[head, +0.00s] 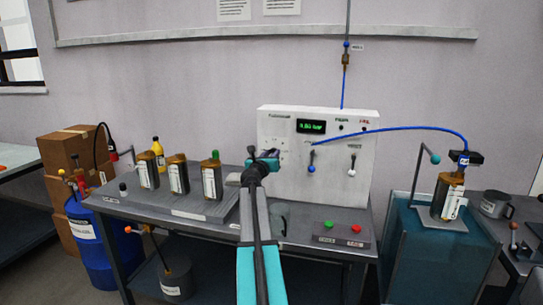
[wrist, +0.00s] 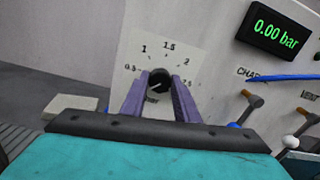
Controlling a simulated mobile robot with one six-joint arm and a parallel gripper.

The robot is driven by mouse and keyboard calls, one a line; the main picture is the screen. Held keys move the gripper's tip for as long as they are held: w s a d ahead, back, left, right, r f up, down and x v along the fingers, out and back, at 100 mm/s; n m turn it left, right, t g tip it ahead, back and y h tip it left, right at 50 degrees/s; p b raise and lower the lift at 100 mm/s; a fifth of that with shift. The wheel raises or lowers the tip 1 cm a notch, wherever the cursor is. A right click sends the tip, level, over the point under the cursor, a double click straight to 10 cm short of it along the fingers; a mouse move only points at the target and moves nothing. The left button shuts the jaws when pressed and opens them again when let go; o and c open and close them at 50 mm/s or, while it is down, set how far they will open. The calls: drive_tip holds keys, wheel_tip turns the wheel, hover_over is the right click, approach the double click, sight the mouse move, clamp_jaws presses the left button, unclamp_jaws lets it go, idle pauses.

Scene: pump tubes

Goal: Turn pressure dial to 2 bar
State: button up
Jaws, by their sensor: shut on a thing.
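The pressure dial (wrist: 159,77) is a small dark round knob on the white panel, ringed by a printed scale with 1, 1.5 and 2 over its top and right. My gripper (wrist: 160,88) has its two purple fingers on either side of the knob and is shut on it. I cannot tell clearly where the knob's pointer stands. The green display (wrist: 275,28) reads 0.00 bar. In the head view my gripper (head: 264,161) is at the left part of the white control box (head: 335,180) and hides the dial; the display there (head: 311,126) is too small to read surely.
Right of the dial are a blue-tipped lever (head: 311,168) and a white-tipped lever (head: 351,172). A blue hose (head: 400,128) arcs right to a pump unit (head: 449,195). Several canisters (head: 179,175) stand left on the bench. Green and red buttons (head: 342,228) are at the front.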

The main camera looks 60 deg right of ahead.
drive_tip(key=m+b, duration=2.4)
drive_tip(key=m, duration=1.1)
drive_tip(key=shift+s+f+t, duration=0.1)
drive_tip(key=shift+s+t, duration=0.05)
drive_tip(key=shift+t, duration=0.25)
drive_tip(key=o, duration=1.1)
drive_tip(key=shift+c, duration=0.2)
